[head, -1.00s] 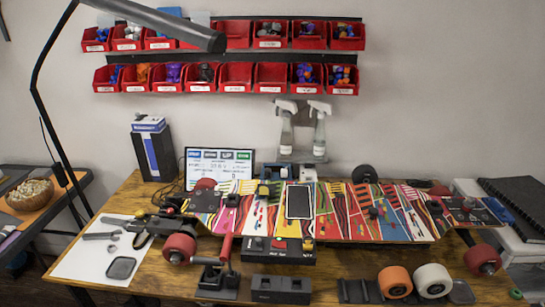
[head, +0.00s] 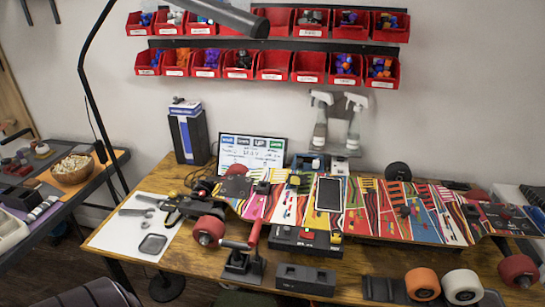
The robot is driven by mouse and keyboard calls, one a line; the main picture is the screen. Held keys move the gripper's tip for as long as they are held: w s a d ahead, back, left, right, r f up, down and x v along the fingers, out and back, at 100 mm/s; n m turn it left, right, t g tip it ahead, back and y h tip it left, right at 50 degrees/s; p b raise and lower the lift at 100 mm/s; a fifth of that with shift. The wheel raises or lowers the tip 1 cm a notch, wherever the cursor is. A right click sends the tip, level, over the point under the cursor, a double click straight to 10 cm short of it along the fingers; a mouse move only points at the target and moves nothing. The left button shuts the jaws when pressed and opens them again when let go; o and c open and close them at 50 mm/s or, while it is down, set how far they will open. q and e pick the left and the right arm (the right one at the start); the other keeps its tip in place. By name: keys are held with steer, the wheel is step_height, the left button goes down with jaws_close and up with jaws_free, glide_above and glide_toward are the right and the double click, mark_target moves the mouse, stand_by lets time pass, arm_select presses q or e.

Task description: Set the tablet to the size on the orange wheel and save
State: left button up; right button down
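The orange wheel (head: 422,284) lies at the front right of the wooden table, beside a white wheel (head: 462,287); any size marking on it is too small to read. A tablet-like device (head: 329,194) with a dark screen and pale frame lies on the colourful skateboard deck (head: 380,212). A lit screen (head: 249,154) with blue and green headings stands behind the deck at the left; its text is too small to read surely. I cannot tell which of the two is the task's tablet. Neither of my grippers is in view.
A black block with red and yellow buttons (head: 306,240) sits before the deck. A red-handled tool (head: 244,257) and a dark two-hole block (head: 305,279) stand at the front edge. Red bins (head: 274,67) hang on the wall. A lamp arm (head: 90,75) rises at the left.

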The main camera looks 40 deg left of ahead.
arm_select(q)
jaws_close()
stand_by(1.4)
